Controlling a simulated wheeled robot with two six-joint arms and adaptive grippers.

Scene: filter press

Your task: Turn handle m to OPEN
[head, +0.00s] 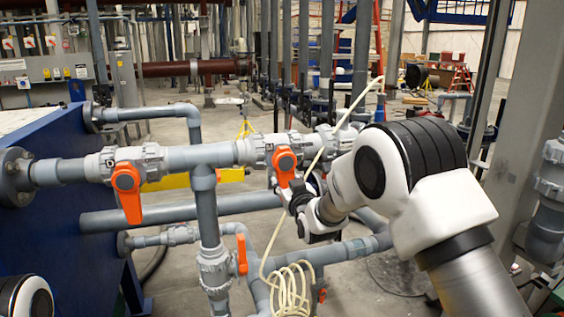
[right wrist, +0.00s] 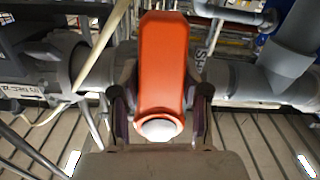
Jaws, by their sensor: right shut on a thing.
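An orange valve handle (head: 285,163) sits on the grey horizontal pipe near the middle of the head view, pointing mostly downward. My right gripper (head: 296,192) is at its lower end. In the right wrist view the same orange handle (right wrist: 162,65) lies between the two fingers of my right gripper (right wrist: 160,112), which are shut on it. The handle's round light-coloured end cap shows there. I cannot read a letter that marks this handle as m. My left gripper is out of view; only a piece of my left arm shows at the lower left.
Another orange handle (head: 128,192) hangs down on the same pipe to the left. A small orange handle (head: 241,254) is on a lower pipe. A cream hose (head: 288,290) is coiled below and runs up past my right gripper. A blue tank (head: 50,220) stands at left.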

